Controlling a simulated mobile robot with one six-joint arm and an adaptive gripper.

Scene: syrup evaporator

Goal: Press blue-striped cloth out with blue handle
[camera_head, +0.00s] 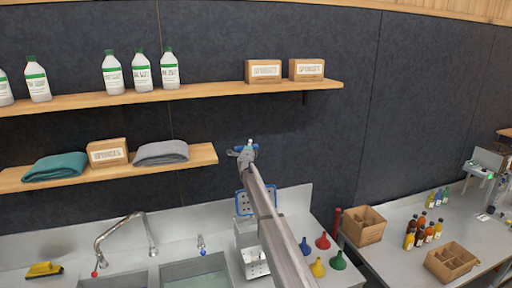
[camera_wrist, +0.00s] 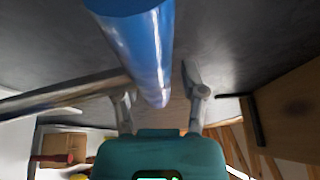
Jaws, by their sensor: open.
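A blue handle (camera_wrist: 138,45) shows in the wrist view as a thick blue cylinder, coming down from the top edge. Its lower end lies between the two fingers of my gripper (camera_wrist: 157,82) in the picture. The fingers stand apart, and I cannot tell whether they touch it. In the head view, my gripper (camera_head: 244,156) is at the far end of my arm, in front of the dark wall, with a small blue bar (camera_head: 247,147) at it. I cannot make out a blue-striped cloth in either view; my arm hides part of the counter.
A blue-edged, dotted panel (camera_head: 242,202) stands behind my arm by a metal unit (camera_head: 246,236). Shelves hold bottles (camera_head: 140,72), sponge boxes (camera_head: 263,70) and folded cloths (camera_head: 160,152). Coloured funnels (camera_head: 338,261) stand right of my arm. A grey bar (camera_wrist: 60,95) crosses the wrist view's left.

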